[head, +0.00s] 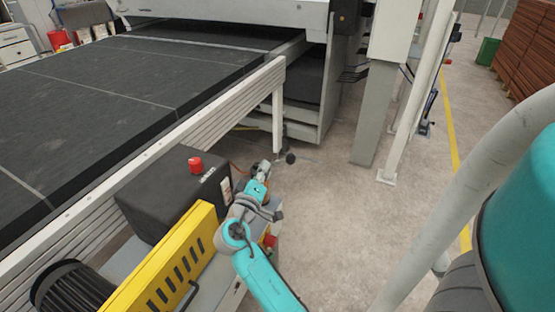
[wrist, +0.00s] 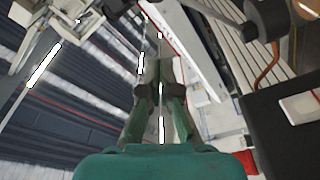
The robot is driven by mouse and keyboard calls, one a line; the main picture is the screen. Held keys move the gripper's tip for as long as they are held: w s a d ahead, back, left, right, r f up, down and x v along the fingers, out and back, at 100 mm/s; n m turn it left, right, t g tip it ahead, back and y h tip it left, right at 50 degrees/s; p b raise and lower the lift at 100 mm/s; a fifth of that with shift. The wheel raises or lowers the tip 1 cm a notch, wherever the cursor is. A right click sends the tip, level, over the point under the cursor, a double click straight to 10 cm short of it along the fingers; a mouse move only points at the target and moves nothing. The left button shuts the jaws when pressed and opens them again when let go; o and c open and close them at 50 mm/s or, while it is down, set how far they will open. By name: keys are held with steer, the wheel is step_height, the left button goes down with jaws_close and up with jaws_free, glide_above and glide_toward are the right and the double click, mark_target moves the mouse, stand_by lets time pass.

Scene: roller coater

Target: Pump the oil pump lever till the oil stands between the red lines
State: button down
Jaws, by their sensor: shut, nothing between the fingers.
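In the head view, a dark round knob (head: 290,158), which looks like the end of the pump lever, sticks out to the right beyond my gripper (head: 262,168). In the wrist view, a dark cylindrical knob (wrist: 266,19) on a grey rod shows at the top right. My gripper (wrist: 160,72) is shut and empty, with its fingertips together and apart from this knob. Whether the fingers touch any other part of the pump is unclear. The oil level and its red lines cannot be made out. My gripper and wrist partly hide the pump in the head view.
A black box (head: 160,200) with a red button (head: 195,165) stands left of my arm, behind a yellow slotted guard (head: 172,262). The conveyor's pale side rail (head: 190,128) runs alongside. An orange cable (wrist: 269,62) hangs near the knob. Open concrete floor (head: 325,215) lies to the right.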

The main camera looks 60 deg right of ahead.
steer(key=x, duration=1)
steer(key=shift+s+a+f, duration=0.15)
steer(key=shift+s+f, duration=0.4)
steer(key=shift+s, duration=0.3)
steer(key=shift+s+a+f, duration=0.15)
steer(key=shift+s+f, duration=0.35)
steer(key=shift+s, duration=0.35)
steer(key=shift+f, duration=0.1)
steer(key=s+f+m+g+h, duration=0.1)
steer(key=s+f+m+g, duration=0.1)
steer(key=f+m, duration=0.8)
steer(key=shift+s+f, duration=0.65)
steer(key=shift+f, duration=0.25)
steer(key=shift+f, duration=0.15)
steer(key=shift+d, duration=0.1)
